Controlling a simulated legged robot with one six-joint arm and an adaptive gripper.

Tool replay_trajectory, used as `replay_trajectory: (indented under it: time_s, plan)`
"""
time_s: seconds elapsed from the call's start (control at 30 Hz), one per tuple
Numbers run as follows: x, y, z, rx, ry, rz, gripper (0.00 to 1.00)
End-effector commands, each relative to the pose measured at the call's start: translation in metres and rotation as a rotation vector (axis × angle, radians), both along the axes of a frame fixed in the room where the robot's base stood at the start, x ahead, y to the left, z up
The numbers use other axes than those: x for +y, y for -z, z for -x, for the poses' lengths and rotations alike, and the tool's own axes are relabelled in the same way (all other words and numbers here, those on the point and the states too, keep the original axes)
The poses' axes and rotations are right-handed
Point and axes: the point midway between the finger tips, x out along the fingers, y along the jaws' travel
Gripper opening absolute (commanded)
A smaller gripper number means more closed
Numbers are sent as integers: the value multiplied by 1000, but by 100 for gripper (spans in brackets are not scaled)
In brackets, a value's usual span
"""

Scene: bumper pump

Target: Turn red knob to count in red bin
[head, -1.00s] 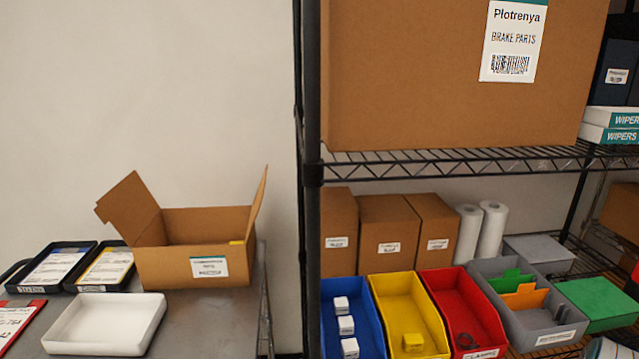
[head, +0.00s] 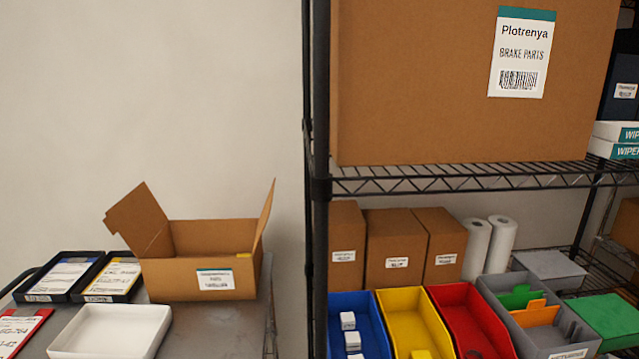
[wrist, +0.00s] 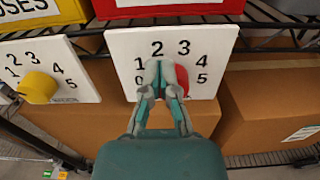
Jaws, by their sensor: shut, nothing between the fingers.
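In the wrist view, my gripper (wrist: 165,70) is shut and empty, its fingertips in front of the white dial plate (wrist: 215,40). The red knob (wrist: 182,80) shows just right of the fingertips and is partly hidden behind them. Whether they touch it, and where the knob points, I cannot tell. The plate carries numbers up to 5 around the knob. The red bin (wrist: 170,8) is above the plate. In the head view, the red bin (head: 470,315) stands between the yellow and grey bins, with dark ring-like parts at its cut-off lower end; their count is unclear.
A second plate with a yellow knob (wrist: 38,88) is at left in the wrist view. Cardboard boxes (wrist: 255,95) stand behind the plates. The head view shows blue (head: 365,310) and yellow (head: 405,305) bins, and a cart with an open box (head: 195,275) and white tray (head: 110,330).

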Motion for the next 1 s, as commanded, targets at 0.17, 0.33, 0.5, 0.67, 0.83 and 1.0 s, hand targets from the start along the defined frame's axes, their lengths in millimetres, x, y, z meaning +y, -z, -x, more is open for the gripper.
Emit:
replay_trajectory:
  time_s: [0.17,0.33,0.5,0.67,0.83,1.0]
  plan:
    - [2,-3,1,6,1,-3,0]
    - [3,-6,3,5,2,-3,0]
    - [1,-6,19,4,3,-3,0]
    - [0,-6,35,4,3,-2,0]
    - [-2,-6,52,3,4,-2,0]
    - [-2,-7,61,2,1,-1,0]
